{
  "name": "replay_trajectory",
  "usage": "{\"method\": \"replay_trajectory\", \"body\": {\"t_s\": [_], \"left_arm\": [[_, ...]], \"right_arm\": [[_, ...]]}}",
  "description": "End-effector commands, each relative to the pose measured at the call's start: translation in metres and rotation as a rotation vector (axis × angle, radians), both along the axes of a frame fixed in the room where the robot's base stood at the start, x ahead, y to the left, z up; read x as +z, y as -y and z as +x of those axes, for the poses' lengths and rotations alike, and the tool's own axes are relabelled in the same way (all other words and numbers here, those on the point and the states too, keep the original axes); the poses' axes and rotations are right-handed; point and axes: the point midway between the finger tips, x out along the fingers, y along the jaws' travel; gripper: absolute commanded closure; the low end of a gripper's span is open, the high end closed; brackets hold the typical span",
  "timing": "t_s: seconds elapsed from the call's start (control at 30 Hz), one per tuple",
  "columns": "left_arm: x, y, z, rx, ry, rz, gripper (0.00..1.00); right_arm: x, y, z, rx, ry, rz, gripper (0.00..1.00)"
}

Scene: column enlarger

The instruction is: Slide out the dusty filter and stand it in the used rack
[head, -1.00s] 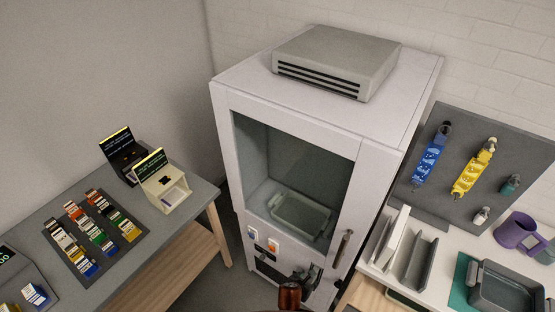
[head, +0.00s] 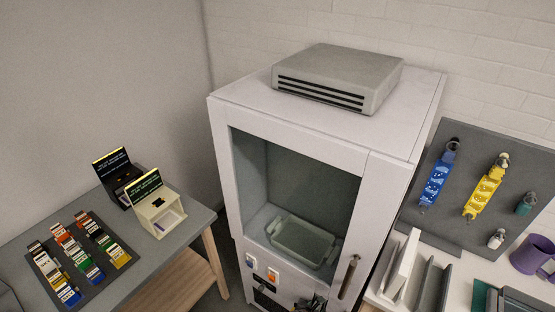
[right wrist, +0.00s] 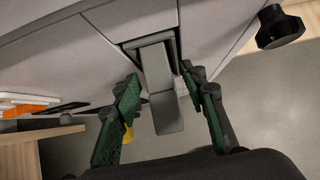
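The dusty filter itself is not clearly visible. In the right wrist view a grey tab-like handle (right wrist: 164,112) sticks out of a slot in the white cabinet's panel; what it belongs to is hidden inside. My right gripper (right wrist: 164,122) is open, with one green-padded finger on each side of this handle and gaps showing on both sides. In the head view, a grey rack with upright walls (head: 432,284) stands on the right counter, beside white upright panels (head: 403,264). I cannot read which rack is the used one. My left gripper is not in view.
The white cabinet (head: 392,190) has a window with a tray (head: 302,242) inside and a vertical door handle (head: 348,277). A black knob (right wrist: 280,28) juts out near my right gripper.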

Motion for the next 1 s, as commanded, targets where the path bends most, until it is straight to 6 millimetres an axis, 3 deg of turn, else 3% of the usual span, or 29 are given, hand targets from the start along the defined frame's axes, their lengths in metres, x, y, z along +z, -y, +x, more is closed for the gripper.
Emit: {"method": "replay_trajectory", "body": {"t_s": [1.0], "left_arm": [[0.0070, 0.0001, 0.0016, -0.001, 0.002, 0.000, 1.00]], "right_arm": [[0.0002, 0.0001, -0.0006, 0.000, 0.000, 0.000, 0.61]]}}
